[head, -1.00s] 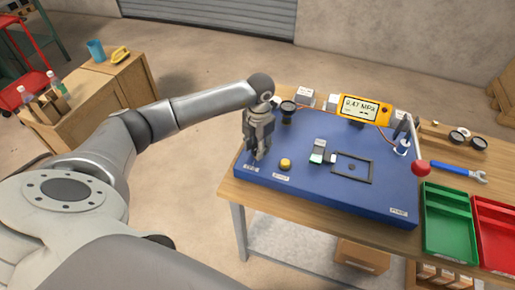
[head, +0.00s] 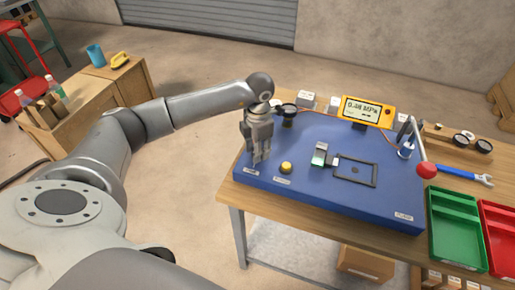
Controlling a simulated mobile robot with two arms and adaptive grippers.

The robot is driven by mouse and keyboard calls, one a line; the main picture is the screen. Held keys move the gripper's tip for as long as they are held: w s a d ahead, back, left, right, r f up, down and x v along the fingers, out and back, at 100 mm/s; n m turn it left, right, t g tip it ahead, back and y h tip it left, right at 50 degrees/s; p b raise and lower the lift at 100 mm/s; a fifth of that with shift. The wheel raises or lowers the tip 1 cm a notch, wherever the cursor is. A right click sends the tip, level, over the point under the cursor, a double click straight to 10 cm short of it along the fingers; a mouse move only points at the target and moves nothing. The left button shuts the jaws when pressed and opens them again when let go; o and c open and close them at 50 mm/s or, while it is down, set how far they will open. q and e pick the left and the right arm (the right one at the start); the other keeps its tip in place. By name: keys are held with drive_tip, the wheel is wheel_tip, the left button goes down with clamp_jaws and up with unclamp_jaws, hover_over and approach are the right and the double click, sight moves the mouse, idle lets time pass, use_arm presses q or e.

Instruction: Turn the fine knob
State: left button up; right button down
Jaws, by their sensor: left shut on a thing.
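My left gripper (head: 257,160) points down at the left end of the blue panel (head: 310,198), just above a small label. It is shut on a small knob, taken to be the fine knob, which its fingers mostly hide. A yellow knob (head: 286,167) stands on the panel just right of the gripper, apart from it. The yellow gauge (head: 366,111) at the back of the panel shows a reading in MPa that looks like 0.48. My right gripper is not in view.
A dark frame (head: 356,183) lies mid-panel. A blue wrench (head: 456,173), a green tray (head: 430,222) and a red tray (head: 486,234) are to the right. A black round dial (head: 289,109) stands behind the gripper.

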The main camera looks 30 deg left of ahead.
use_arm(q)
drive_tip(key=o, duration=1.1)
drive_tip(key=shift+c, duration=0.2)
drive_tip(key=shift+r, duration=0.15)
wheel_tip(320, 180, up, 12)
drive_tip(key=shift+d, duration=0.2)
drive_tip(key=shift+s, duration=0.1)
